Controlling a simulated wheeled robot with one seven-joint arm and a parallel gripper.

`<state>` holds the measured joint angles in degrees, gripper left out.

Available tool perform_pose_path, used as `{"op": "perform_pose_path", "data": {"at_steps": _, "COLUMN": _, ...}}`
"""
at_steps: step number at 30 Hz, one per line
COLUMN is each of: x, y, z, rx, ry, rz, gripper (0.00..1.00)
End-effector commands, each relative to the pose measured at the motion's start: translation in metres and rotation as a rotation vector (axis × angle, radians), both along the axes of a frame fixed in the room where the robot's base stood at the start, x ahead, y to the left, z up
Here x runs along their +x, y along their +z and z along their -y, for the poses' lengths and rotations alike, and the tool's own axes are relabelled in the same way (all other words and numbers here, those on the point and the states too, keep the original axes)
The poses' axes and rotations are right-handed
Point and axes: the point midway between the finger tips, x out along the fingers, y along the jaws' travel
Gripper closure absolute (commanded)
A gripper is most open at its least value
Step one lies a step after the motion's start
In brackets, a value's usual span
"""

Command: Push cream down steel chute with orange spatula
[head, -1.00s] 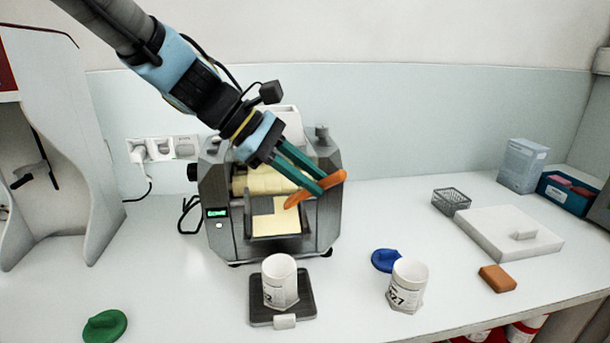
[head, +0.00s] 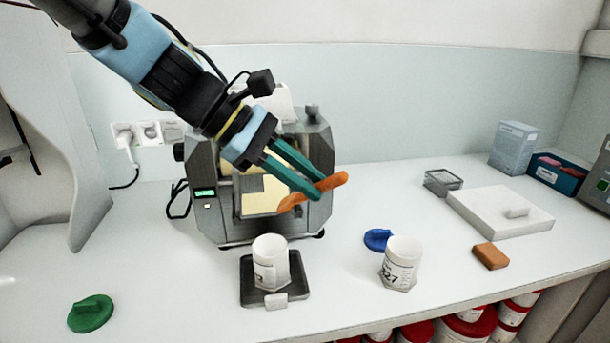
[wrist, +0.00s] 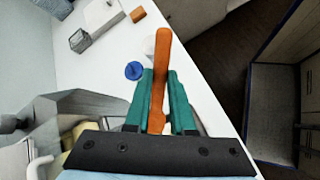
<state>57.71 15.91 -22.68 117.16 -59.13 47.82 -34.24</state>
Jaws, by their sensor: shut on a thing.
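My gripper (head: 298,183) has teal fingers shut on the orange spatula (head: 322,188), which is held tilted in front of the mill (head: 210,219). The spatula also shows between the fingers in the wrist view (wrist: 160,75). Behind the fingers, the steel chute (head: 240,213) at the mill's front carries pale yellow cream (head: 262,200). The spatula's lower end appears near the chute's right side; I cannot tell whether it touches. A white jar (head: 270,262) stands upright on a dark scale (head: 291,278) in front of the mill. My arm and fingers hide part of the rollers.
A second white jar (head: 401,265) stands to the right by a blue lid (head: 377,239). A green lid (head: 91,313) lies at front left. An orange block (head: 491,256), white slab (head: 490,225) and wire basket (head: 443,181) are at right. The counter's left front is mostly clear.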

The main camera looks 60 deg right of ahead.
Motion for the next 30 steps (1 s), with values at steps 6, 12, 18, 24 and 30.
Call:
{"op": "perform_pose_path", "data": {"at_steps": 6, "x": 0.006, "y": 0.006, "z": 0.007, "rx": 0.001, "ry": 0.001, "rz": 0.001, "gripper": 1.0}}
{"op": "perform_pose_path", "data": {"at_steps": 12, "x": 0.015, "y": 0.013, "z": 0.02, "rx": 0.001, "ry": 0.002, "rz": 0.0, "gripper": 1.0}}
{"op": "perform_pose_path", "data": {"at_steps": 18, "x": 0.019, "y": 0.013, "z": 0.025, "rx": 0.001, "ry": 0.001, "rz": 0.001, "gripper": 1.0}}
{"op": "perform_pose_path", "data": {"at_steps": 24, "x": 0.025, "y": 0.021, "z": 0.033, "rx": 0.001, "ry": 0.002, "rz": 0.0, "gripper": 1.0}}
{"op": "perform_pose_path", "data": {"at_steps": 30, "x": 0.033, "y": 0.028, "z": 0.044, "rx": 0.0, "ry": 0.0, "rz": 0.001, "gripper": 1.0}}
